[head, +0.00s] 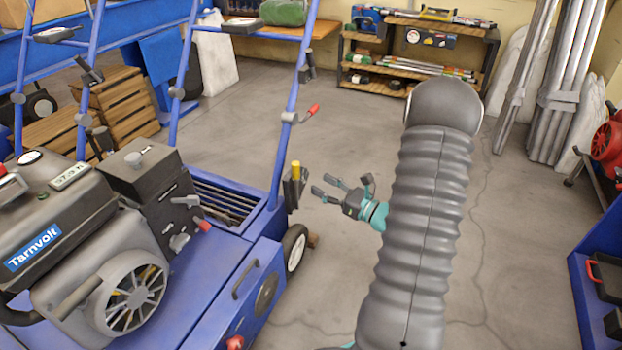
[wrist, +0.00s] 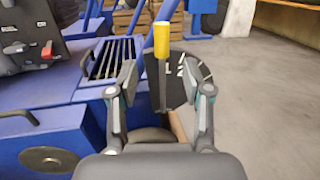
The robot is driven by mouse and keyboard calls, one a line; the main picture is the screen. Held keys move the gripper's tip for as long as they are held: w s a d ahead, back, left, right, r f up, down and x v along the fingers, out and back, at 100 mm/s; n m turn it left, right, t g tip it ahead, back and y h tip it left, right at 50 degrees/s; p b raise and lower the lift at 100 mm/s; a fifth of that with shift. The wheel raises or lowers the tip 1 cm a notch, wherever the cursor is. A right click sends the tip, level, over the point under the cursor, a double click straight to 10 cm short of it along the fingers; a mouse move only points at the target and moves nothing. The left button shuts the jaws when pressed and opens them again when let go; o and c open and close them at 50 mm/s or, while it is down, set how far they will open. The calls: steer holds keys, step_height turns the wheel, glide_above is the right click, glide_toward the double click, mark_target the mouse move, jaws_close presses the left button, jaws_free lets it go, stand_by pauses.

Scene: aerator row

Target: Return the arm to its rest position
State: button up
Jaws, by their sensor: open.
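My gripper (head: 337,188) is open and empty, out in front of my grey ribbed arm in the head view. Its fingers point left toward a lever with a yellow grip (head: 295,172) on the side of the blue aerator (head: 215,290). In the wrist view my gripper's two fingers (wrist: 160,80) are spread, and the yellow grip (wrist: 161,40) shows between and beyond them. A dark plate with white marks (wrist: 178,80) is behind the lever. In the head view a small gap shows between fingertips and lever. My arm's ribbed cover hides part of the floor.
The aerator's blue handle bar (head: 290,118) rises left of my gripper, with a red-tipped lever (head: 308,112) on it. A wheel (head: 294,250) stands below. A shelf (head: 415,60) is at the back. A blue cart (head: 590,275) is at the right. Floor between is clear.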

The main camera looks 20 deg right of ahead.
steer(key=shift+v, duration=0.85)
